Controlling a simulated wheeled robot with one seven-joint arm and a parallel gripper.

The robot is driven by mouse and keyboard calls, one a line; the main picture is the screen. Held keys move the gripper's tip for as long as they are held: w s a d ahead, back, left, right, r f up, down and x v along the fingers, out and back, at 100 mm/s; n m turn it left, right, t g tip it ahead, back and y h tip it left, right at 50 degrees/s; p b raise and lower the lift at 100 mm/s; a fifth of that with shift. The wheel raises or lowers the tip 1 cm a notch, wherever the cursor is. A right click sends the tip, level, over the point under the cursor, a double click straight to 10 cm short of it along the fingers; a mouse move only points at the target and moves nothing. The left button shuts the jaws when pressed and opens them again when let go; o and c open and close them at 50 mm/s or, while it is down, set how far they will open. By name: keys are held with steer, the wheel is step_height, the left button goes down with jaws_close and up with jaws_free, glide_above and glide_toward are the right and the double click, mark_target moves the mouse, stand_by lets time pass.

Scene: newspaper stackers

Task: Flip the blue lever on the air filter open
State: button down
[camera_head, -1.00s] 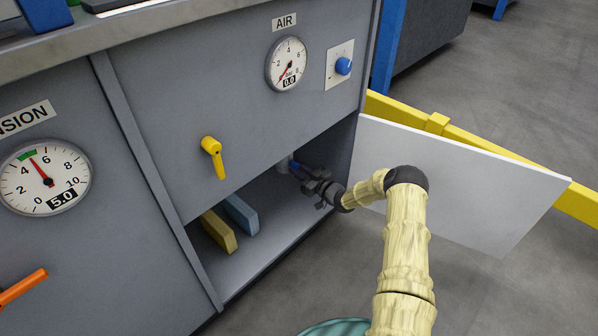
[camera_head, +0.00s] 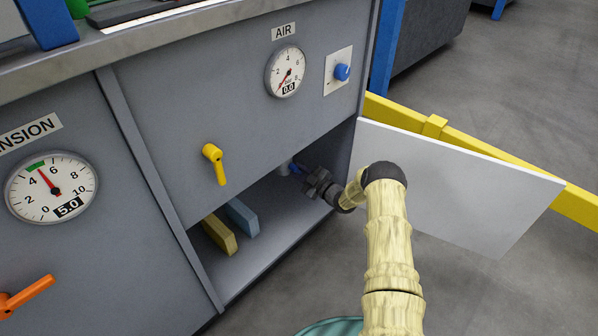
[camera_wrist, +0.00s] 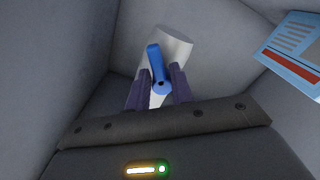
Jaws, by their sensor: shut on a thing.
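The blue lever (camera_wrist: 155,62) shows in the wrist view on a pale cylindrical body, the air filter (camera_wrist: 177,46), inside the open compartment. It slants up and slightly left from its round pivot end. My gripper (camera_wrist: 160,80) has its two dark fingers on either side of the lever's lower part, shut on it. In the head view my gripper (camera_head: 310,178) reaches into the compartment's back right. There only a small piece of the lever (camera_head: 295,168) and of the pale filter (camera_head: 284,168) shows; the rest is hidden by the gripper and the panel edge.
A white door (camera_head: 455,185) stands open at right, beside a yellow rail (camera_head: 580,205). A yellow block (camera_head: 219,235) and a blue block (camera_head: 241,216) stand on the compartment floor. A yellow handle (camera_head: 215,164) juts from the panel above. The AIR gauge (camera_head: 285,72) reads 0.0.

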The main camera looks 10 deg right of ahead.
steer(key=n+p, duration=0.1)
steer(key=n, duration=0.2)
steer(key=n+p, duration=0.1)
steer(key=n, duration=0.3)
steer(key=r+n+p, duration=0.1)
steer(key=n, duration=0.2)
steer(key=shift+w+d+n, duration=0.15)
steer(key=shift+d+n, duration=0.1)
steer(key=shift+n, duration=0.15)
steer(key=shift+f+p, duration=0.1)
steer(key=shift+p, duration=0.2)
steer(key=c, duration=1.4)
jaws_free()
steer(key=shift+c, duration=0.2)
steer(key=p+v, duration=0.7)
steer(key=v, duration=1)
steer(key=shift+s+d+p, duration=0.15)
steer(key=shift+s+p, duration=0.05)
steer(key=shift+p, duration=0.15)
